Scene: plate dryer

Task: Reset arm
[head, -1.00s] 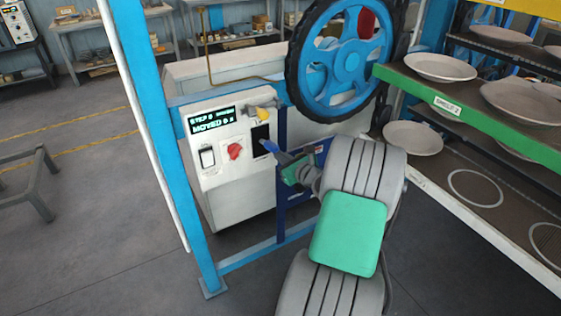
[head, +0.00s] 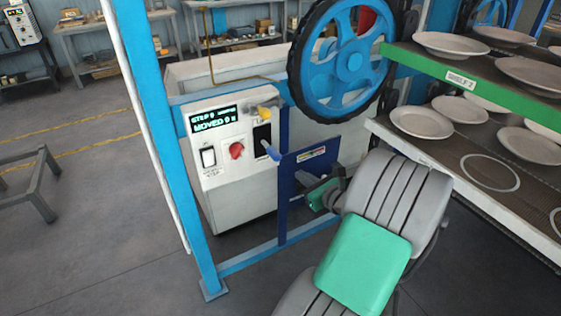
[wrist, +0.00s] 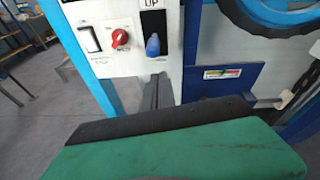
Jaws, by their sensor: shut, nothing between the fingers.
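My gripper (head: 300,179) is shut and empty in front of the control box. In the wrist view its fingertips (wrist: 158,90) sit just below the blue lever (wrist: 152,45), with a visible gap. The lever (head: 272,152) stands in a black slot on the white control box (head: 235,190), under the word UP in the wrist view. A red knob (head: 237,150), a white rocker switch (head: 208,157) and a lit display (head: 213,120) are on the same box. My arm's links hide part of the lower right.
A blue frame post (head: 160,130) stands left of the box. A blue wheel (head: 345,55) is above right. A blue plate (head: 305,165) lies behind my gripper. Shelves with a green edge (head: 480,85) and several grey plates (head: 422,122) fill the right. Floor at left is mostly clear.

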